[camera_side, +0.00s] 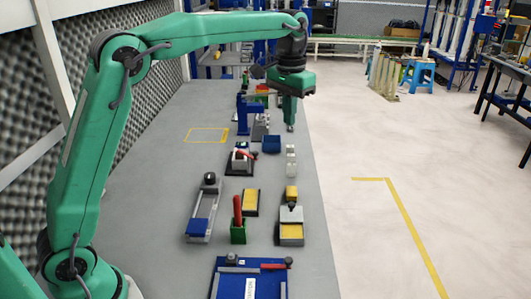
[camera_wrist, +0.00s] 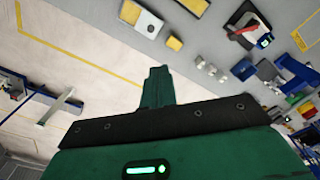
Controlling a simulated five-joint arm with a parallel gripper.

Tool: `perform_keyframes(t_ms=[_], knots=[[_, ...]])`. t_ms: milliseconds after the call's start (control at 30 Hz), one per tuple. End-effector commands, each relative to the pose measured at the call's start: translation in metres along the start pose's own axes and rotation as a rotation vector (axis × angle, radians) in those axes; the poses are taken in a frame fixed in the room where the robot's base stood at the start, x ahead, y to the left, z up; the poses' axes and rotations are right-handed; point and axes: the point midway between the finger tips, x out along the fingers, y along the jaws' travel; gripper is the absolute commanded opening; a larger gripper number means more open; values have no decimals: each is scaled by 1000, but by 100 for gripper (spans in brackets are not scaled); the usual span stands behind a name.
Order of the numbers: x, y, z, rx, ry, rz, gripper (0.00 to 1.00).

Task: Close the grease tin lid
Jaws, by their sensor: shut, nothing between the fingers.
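My gripper (camera_side: 290,128) points down, shut and empty, above the right side of the bench. Its closed fingers (camera_wrist: 158,72) show in the wrist view, with nothing between them. A small grey box with a yellow inside and a dark knob (camera_side: 291,231) stands near the front right of the bench, well nearer the side camera than my gripper. It may be the grease tin, but I cannot tell for certain or make out its lid. A yellow-topped block (camera_side: 291,192) sits just behind it. My gripper touches none of these.
A green holder with a red handle (camera_side: 238,226), a yellow pad in a dark tray (camera_side: 251,203) and a grey-blue fixture (camera_side: 201,218) stand left of the box. A blue board (camera_side: 250,280) lies in front. A blue bin (camera_side: 271,144) is near my gripper.

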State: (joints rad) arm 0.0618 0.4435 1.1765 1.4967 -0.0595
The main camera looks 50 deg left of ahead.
Motion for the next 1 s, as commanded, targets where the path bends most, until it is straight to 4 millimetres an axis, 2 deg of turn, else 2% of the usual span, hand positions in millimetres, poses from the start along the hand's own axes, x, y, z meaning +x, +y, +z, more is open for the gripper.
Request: perform_keyframes(t_ms=[200,500,800,1000], knots=[[29,7,-33,0,-65,-4,0],[75,16,-65,0,-152,-12,0],[121,24,-83,1,-227,-20,0],[135,26,-86,1,-249,-22,0]])
